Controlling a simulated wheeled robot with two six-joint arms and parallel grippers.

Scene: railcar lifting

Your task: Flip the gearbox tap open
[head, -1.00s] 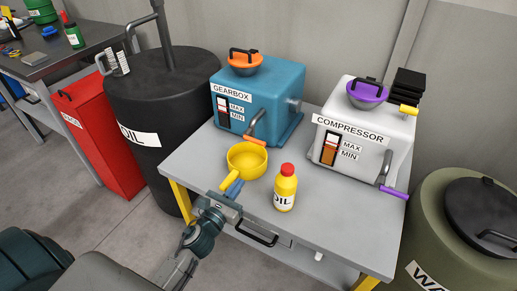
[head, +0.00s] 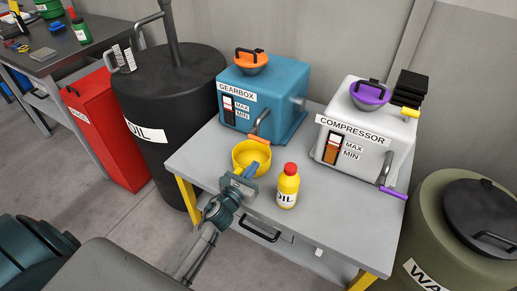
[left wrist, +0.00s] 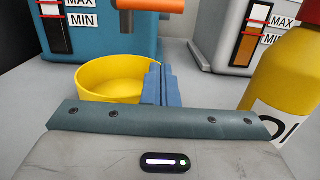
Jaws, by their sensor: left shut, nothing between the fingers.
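The blue gearbox (head: 262,92) stands at the back left of the grey table. Its tap has a grey spout (head: 263,121) and an orange handle (head: 258,140) on the front; the handle also shows at the top of the left wrist view (left wrist: 150,5). A yellow pan (head: 238,152) sits on the table below the tap; it shows in the left wrist view (left wrist: 105,78) too. My left gripper (head: 258,167) is shut and empty. Its blue fingers (left wrist: 160,84) overlap the pan's right side in view, short of the tap; contact cannot be told. My right gripper is not in view.
A yellow oil bottle (head: 287,186) with a red cap stands right of my left gripper. The white compressor (head: 365,130), with a purple-handled tap, stands at the right. A black oil drum (head: 170,95) is left of the table. The table's front right is clear.

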